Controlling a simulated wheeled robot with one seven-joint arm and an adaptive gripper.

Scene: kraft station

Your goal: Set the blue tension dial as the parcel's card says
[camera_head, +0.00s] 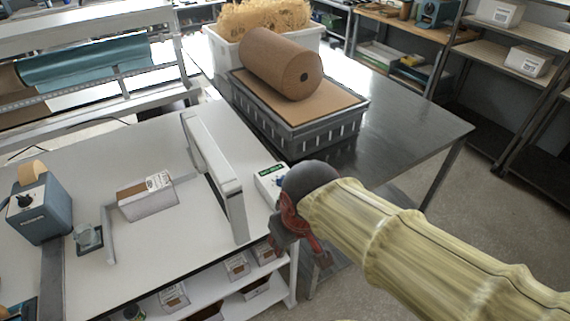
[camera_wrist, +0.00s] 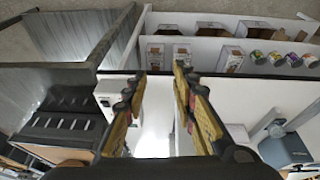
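The parcel (camera_head: 147,199) is a small open-topped carton on the white bench. A white card (camera_head: 159,181) with dark marks stands at its back right corner; its marks are too small to read. A white control box (camera_head: 267,186) with a green label stands at the bench's right edge beside the white arch. A bit of blue, perhaps the tension dial (camera_head: 281,182), shows on it, partly hidden by my gripper; its setting cannot be read. My gripper (camera_head: 299,250) is just right of and in front of the box. In the wrist view my gripper (camera_wrist: 161,76) is open and empty.
The white arch (camera_head: 213,170) rises from the bench between parcel and control box. A blue-grey dispenser (camera_head: 40,210) stands at left. A grey crate (camera_head: 300,133) with a brown paper roll (camera_head: 280,62) is on the metal table behind. Small cartons (camera_head: 237,268) sit on the shelf below.

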